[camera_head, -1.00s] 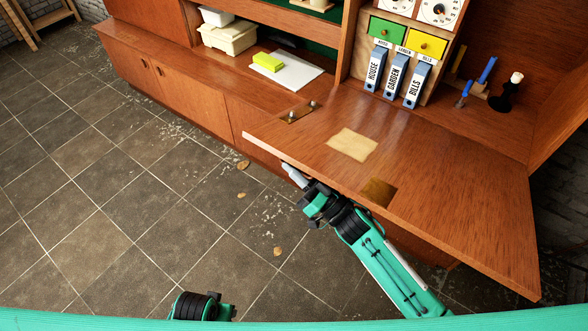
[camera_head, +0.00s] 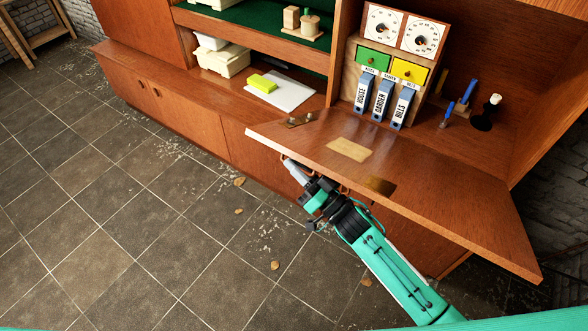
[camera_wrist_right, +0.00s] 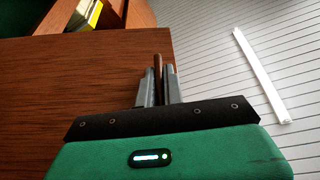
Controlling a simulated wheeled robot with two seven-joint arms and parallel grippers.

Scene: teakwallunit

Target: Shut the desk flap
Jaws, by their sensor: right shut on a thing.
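The desk flap (camera_head: 440,210) is a wide reddish-brown wooden board, folded down from the wall unit and standing out over the floor. It looks tilted slightly up at its front edge. A thin, copper-brown handle (camera_head: 346,190) shows under that edge. My right gripper (camera_head: 290,166) is at the flap's front left, below the edge, shut on the handle. In the right wrist view, its fingers (camera_wrist_right: 157,84) close on a thin dark brown bar, beside the flap's wood (camera_wrist_right: 90,85). My left gripper is not in view.
Behind the flap stand blue binders (camera_head: 382,100), a small drawer box (camera_head: 373,60) and a black candle holder (camera_head: 483,121). A paper sheet (camera_head: 288,96) with a yellow block (camera_head: 262,84) lies on the lower shelf. The tiled floor (camera_head: 130,230) at left is mostly open, with scattered debris.

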